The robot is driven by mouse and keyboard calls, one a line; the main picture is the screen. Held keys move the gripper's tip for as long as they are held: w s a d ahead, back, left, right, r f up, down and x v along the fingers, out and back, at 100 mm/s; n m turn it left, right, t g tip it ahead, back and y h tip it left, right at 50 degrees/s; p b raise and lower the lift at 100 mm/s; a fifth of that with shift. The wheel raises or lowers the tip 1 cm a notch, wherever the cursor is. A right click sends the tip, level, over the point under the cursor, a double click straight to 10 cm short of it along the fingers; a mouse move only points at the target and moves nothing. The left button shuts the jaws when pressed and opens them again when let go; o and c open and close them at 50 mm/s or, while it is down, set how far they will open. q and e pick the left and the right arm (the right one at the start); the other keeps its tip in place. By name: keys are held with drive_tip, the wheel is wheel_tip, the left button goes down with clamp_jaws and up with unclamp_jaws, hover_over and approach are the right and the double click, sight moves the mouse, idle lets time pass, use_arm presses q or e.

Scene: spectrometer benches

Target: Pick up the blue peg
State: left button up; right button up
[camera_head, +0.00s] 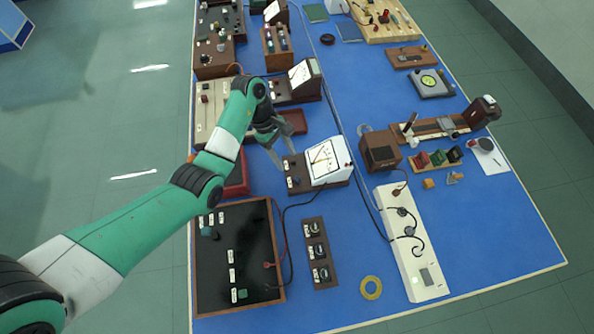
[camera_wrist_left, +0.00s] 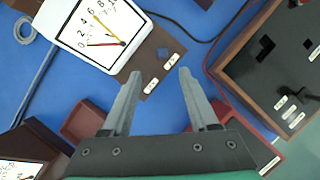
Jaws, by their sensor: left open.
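In the left wrist view the open fingers (camera_wrist_left: 160,76) point toward the meter's brown base (camera_wrist_left: 150,62). My right gripper is not in view.
A red tray (camera_head: 240,180) lies partly under my left arm, and a dark red tray (camera_head: 297,121) lies beyond the gripper. Cables run around the meter. A white strip with sockets (camera_head: 405,230) and a yellow ring (camera_head: 371,288) lie to the right. Blue tabletop (camera_head: 480,240) is clear at the right front.

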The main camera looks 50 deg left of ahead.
sight(296, 179)
use_arm(q)
drive_tip(key=x, duration=0.3)
drive_tip(key=shift+f+b, duration=0.3)
drive_tip(key=shift+b, duration=0.1)
drive_tip(key=shift+d+f, duration=0.3)
drive_tip(key=shift+f, duration=0.05)
drive_tip(key=b+x, duration=0.1)
drive_tip(key=x, duration=0.4)
drive_tip(key=shift+s+d+b, duration=0.15)
drive_tip(key=shift+d+b, duration=0.1)
drive_tip(key=shift+b, duration=0.15)
clamp_jaws()
